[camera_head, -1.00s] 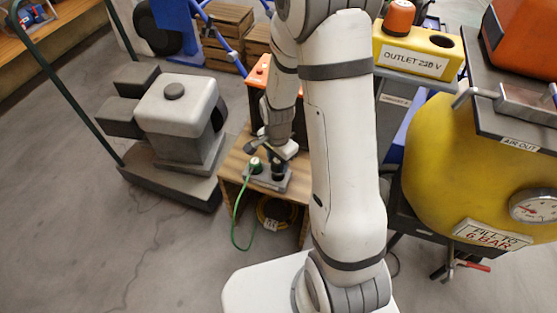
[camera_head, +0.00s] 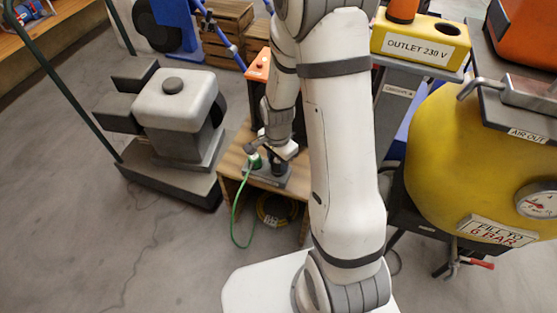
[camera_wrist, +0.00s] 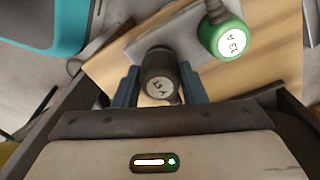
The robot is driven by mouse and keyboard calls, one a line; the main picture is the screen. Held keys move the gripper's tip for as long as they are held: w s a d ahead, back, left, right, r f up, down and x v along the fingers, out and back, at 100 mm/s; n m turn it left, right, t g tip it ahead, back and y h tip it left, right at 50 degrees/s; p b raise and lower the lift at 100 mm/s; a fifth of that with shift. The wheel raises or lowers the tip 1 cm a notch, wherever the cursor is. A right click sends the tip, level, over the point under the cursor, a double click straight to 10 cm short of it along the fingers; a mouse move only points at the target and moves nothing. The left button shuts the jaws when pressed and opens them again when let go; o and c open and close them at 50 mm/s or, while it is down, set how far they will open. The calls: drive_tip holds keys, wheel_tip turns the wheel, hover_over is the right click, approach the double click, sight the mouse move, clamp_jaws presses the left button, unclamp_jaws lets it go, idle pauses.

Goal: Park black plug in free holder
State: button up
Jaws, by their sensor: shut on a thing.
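My gripper (camera_wrist: 159,86) has its two blue fingers closed on the sides of a black plug (camera_wrist: 160,72), which has a pale label on top. In the head view my gripper (camera_head: 280,154) is over the small wooden table, with the black plug (camera_head: 277,168) below it, partly hidden. A grey holder block (camera_wrist: 187,32) lies on the table. A green plug (camera_wrist: 228,38) with a round white label stands at its other end, beside the black plug. The green plug also shows in the head view (camera_head: 254,161), with a green cable. I cannot tell whether the black plug is seated in the block.
An orange-topped box (camera_head: 259,65) stands behind the table (camera_head: 236,162). A yellow outlet box (camera_head: 420,45) and a yellow tank (camera_head: 440,170) are at the right. A grey machine (camera_head: 178,100) on a cart is at the left. A coiled yellow cable (camera_head: 272,211) lies under the table.

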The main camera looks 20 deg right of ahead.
drive_tip(key=shift+f+b, duration=0.55)
drive_tip(key=shift+f, duration=0.2)
drive_tip(key=o, duration=1.1)
drive_tip(key=shift+r, duration=0.1)
drive_tip(key=shift+r+p, duration=1.65)
drive_tip(key=shift+r, duration=2.35)
drive_tip(key=shift+s+d+r+n+t+p, duration=0.1)
drive_tip(key=shift+s+r+n+t+p, duration=0.35)
drive_tip(key=shift+s+r+n+p, duration=3.6)
drive_tip(key=shift+s+d+r+n+t+p, duration=0.1)
drive_tip(key=shift+s+r+t+p, duration=0.4)
drive_tip(key=shift+r+p, duration=7.2)
drive_tip(key=shift+s+d+r+n+t+p, duration=0.25)
drive_tip(key=shift+s+r+n+p, duration=1.4)
drive_tip(key=shift+r, duration=9)
drive_tip(key=shift+s+a+n+b, duration=0.2)
drive_tip(key=shift+s+n+b, duration=0.2)
drive_tip(key=shift+s+b, duration=0.3)
